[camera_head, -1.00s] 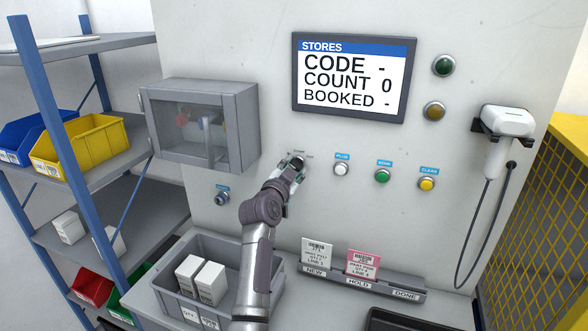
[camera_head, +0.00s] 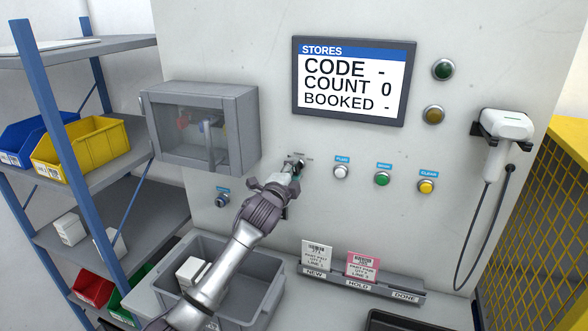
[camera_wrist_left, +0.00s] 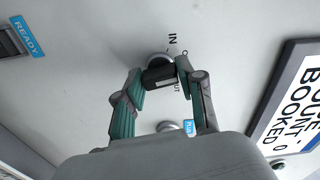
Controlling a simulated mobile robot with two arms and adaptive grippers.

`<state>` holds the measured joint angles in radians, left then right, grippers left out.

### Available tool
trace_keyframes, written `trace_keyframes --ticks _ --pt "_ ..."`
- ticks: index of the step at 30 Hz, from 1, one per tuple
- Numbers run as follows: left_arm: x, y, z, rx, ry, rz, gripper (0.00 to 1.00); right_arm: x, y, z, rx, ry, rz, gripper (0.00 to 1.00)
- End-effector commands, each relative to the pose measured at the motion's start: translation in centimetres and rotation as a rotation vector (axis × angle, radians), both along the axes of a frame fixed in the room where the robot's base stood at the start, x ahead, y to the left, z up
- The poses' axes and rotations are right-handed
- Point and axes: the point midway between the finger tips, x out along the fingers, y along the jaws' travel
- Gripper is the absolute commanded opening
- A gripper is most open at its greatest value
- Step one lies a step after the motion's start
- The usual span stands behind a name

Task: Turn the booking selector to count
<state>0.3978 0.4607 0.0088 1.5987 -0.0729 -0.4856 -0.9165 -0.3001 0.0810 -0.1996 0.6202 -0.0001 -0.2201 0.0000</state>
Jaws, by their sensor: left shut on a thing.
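The booking selector (camera_wrist_left: 158,75) is a dark knob on a round light collar on the pale wall panel. It shows best in the left wrist view, with an "IN" label beside it and another label, partly covered, ending in "UT". My left gripper (camera_wrist_left: 161,78) is shut on the knob, one green-padded finger on each side. In the head view my left gripper (camera_head: 294,168) reaches the panel below the screen and hides most of the knob. The knob's exact pointing is hard to tell. The screen (camera_head: 352,80) reads "CODE -", "COUNT 0", "BOOKED -". My right gripper is not in view.
White (camera_head: 341,171), green (camera_head: 382,179) and yellow (camera_head: 426,186) buttons sit right of the selector. A glass-fronted box (camera_head: 240,125) juts out at upper left. A grey bin (camera_head: 262,306) and a card rack (camera_head: 380,291) lie below. A scanner (camera_head: 503,135) hangs at right.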

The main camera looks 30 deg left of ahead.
Motion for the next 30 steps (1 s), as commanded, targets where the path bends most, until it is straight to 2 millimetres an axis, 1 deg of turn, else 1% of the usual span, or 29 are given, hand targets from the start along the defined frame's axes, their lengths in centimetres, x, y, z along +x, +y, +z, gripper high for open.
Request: trace_keyframes --ticks 6,12,27,28,30 --pt "0.0 0.01 -0.05 0.106 0.029 0.001 0.04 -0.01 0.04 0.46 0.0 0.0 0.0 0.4" --pt "0.0 -0.02 -0.12 0.154 0.04 0.0 0.04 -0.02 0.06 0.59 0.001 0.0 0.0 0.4" --pt "0.01 -0.03 -0.16 0.167 0.043 0.001 0.04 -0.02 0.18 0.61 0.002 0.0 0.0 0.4" --pt "0.01 -0.03 -0.16 0.167 0.043 0.001 0.43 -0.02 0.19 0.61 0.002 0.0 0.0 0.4" --pt "0.01 -0.02 -0.15 0.166 0.043 0.0 0.55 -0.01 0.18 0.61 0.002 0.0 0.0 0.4"
